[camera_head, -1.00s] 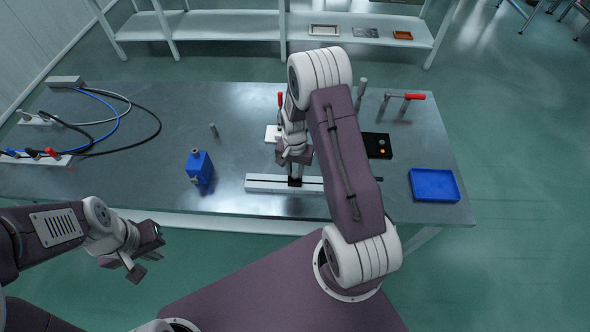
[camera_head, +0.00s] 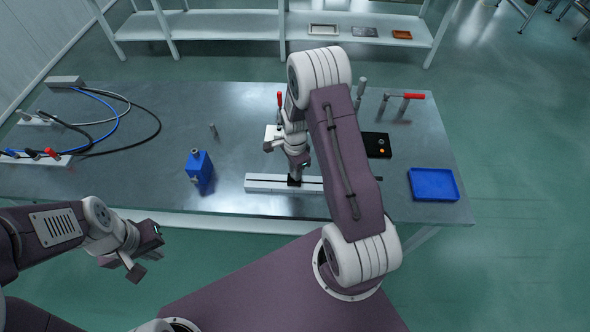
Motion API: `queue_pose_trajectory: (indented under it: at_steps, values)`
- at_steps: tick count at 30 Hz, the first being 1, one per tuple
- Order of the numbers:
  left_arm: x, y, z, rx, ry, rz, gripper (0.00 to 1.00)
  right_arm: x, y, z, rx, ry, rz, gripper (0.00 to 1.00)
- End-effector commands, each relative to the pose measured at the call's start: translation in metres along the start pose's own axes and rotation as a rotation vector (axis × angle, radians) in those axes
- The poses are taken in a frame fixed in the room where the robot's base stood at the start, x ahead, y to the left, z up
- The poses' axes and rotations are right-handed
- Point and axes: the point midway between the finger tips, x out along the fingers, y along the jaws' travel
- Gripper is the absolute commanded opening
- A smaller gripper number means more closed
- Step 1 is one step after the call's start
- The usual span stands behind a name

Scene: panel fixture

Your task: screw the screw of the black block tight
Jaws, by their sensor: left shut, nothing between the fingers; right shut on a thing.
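The black block (camera_head: 294,182) sits on the white rail (camera_head: 262,182) near the front edge of the table. My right gripper (camera_head: 296,172) points down directly over the block and is shut on its screw. The screw itself is hidden by the fingers, so how deep it sits does not show. My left gripper (camera_head: 148,258) is shut and empty, in front of the table at lower left, well away from the block.
A blue box-shaped part (camera_head: 199,168) stands left of the rail. Cables (camera_head: 110,120) lie at the far left.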

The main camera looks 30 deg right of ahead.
Motion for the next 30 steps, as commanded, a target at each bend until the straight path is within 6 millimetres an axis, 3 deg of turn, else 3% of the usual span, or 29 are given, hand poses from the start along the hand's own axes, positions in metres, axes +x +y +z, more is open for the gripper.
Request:
queue_pose_trajectory:
  at_steps: [22,23,24,25,30]
  values:
    - [0.0004,0.0000,0.0000,0.000,0.000,0.000,0.00,0.0023,0.0038,0.0012,0.079,-0.002,0.011,0.00]
    - [0.0004,0.0000,0.0000,0.000,0.000,0.000,0.00,0.0023,0.0038,0.0012,0.079,-0.002,0.011,0.29]
    - [0.0004,0.0000,0.0000,0.000,0.000,0.000,0.00,0.0022,0.0036,0.0011,0.079,-0.002,0.011,0.40]
    - [0.0003,0.0000,0.0000,0.000,0.000,0.000,0.00,0.0020,0.0033,0.0011,0.079,-0.002,0.010,0.45]
    - [0.0001,0.0000,0.0000,0.000,0.000,0.000,0.00,0.0012,0.0020,0.0006,0.079,-0.001,0.005,0.45]
